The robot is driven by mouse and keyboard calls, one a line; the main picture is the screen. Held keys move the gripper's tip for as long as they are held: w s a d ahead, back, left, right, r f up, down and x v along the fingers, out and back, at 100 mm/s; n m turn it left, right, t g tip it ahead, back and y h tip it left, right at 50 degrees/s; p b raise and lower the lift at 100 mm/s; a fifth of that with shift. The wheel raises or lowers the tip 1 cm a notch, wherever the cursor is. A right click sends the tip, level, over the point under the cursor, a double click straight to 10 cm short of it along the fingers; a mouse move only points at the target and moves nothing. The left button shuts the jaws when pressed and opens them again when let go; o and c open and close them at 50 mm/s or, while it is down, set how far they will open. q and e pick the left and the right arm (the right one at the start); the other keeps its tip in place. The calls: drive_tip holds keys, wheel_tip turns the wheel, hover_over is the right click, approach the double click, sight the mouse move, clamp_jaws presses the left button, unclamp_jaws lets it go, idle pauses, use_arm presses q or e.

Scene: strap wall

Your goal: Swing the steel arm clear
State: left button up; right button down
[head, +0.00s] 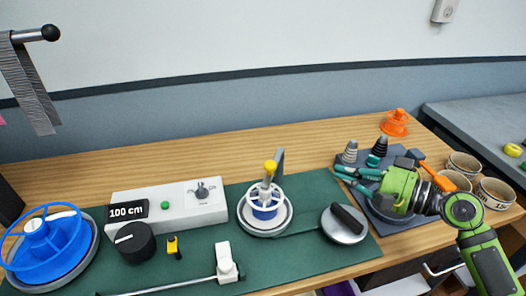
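A steel arm (27,35) with a black ball knob (50,32) sticks out from the left edge at the top left, in front of the wall. A grey woven strap (30,90) hangs over it. My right gripper (342,174) is far from it, at the right above the bench, over a dark stand. Its teal fingers point left and I see nothing clearly held between them. Whether they are open or shut is unclear. My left gripper is not in view.
The green mat (320,190) carries a blue reel (48,245), a white box (170,210) reading 100 cm, a white reel (264,212) and a round weight (343,225). Rolled straps (497,193) and an orange piece (395,123) are at right. The wood strip behind the mat is clear.

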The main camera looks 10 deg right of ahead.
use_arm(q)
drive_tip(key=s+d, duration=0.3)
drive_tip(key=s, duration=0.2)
use_arm(e)
drive_tip(key=p, duration=0.6)
approach(273, 162)
drive_tip(key=w+a, duration=0.3)
drive_tip(key=w, duration=0.2)
use_arm(q)
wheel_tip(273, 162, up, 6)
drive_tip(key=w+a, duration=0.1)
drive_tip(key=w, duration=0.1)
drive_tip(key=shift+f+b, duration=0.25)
drive_tip(key=shift+b, duration=0.05)
use_arm(e)
drive_tip(key=shift+w+d+f, duration=0.1)
drive_tip(key=shift+w+f, duration=0.2)
drive_tip(key=shift+f, duration=0.15)
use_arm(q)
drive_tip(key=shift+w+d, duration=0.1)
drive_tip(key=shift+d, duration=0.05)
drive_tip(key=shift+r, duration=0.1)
